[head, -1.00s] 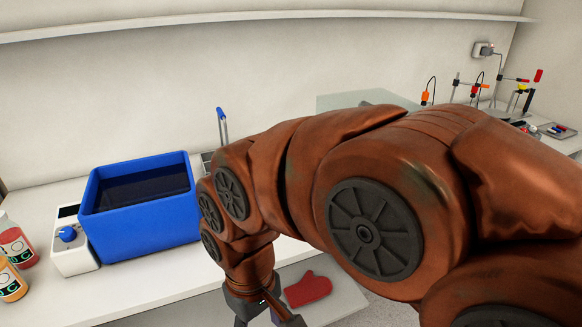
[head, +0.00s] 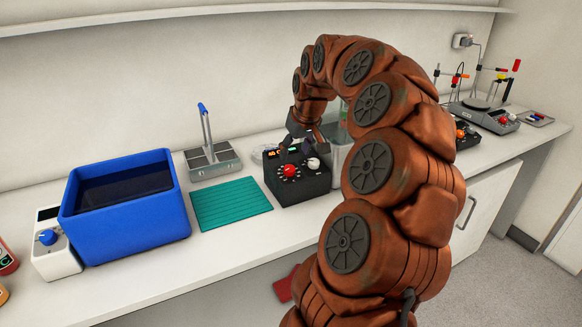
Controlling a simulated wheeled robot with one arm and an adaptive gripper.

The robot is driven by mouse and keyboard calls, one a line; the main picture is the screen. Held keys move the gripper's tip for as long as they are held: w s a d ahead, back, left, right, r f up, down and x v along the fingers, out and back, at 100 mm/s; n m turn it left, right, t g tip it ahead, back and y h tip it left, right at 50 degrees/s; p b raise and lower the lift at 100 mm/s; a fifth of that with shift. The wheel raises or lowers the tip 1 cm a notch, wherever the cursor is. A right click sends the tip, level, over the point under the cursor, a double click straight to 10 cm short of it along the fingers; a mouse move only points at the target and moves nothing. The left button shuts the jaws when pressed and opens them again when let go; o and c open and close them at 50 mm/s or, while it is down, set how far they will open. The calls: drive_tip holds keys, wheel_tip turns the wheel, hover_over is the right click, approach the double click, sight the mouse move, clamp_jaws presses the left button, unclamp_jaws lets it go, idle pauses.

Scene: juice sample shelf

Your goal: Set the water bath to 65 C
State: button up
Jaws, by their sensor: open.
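A blue tub of dark liquid (head: 165,215) stands on the left of the bench. Beside it is a white control unit with a blue knob (head: 47,237); its display is too small to read. A black control box (head: 298,195) with a red dial, a pale knob and a small lit display stands mid-bench, beside a clear-walled tank (head: 336,157) partly hidden by my arm. I cannot tell for certain which is the water bath. My gripper (head: 301,138) is open, pointing down just above the back of the black box; contact cannot be judged.
A green ribbed mat (head: 231,203) lies between tub and black box. A metal stand with a blue-topped lever (head: 212,158) is behind it. Bottles stand at the left edge. A balance-like device (head: 484,115) and clamp stands are at the right. A red mitt (head: 284,286) lies below the bench.

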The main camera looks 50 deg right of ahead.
sight(290, 169)
drive_tip(key=p+x, duration=0.2)
drive_tip(key=x, duration=0.5)
drive_tip(key=shift+w+d+f, duration=0.15)
drive_tip(key=shift+f, duration=0.15)
clamp_jaws()
idle(0.4)
drive_tip(key=shift+f+b, duration=0.1)
drive_tip(key=shift+b, duration=0.25)
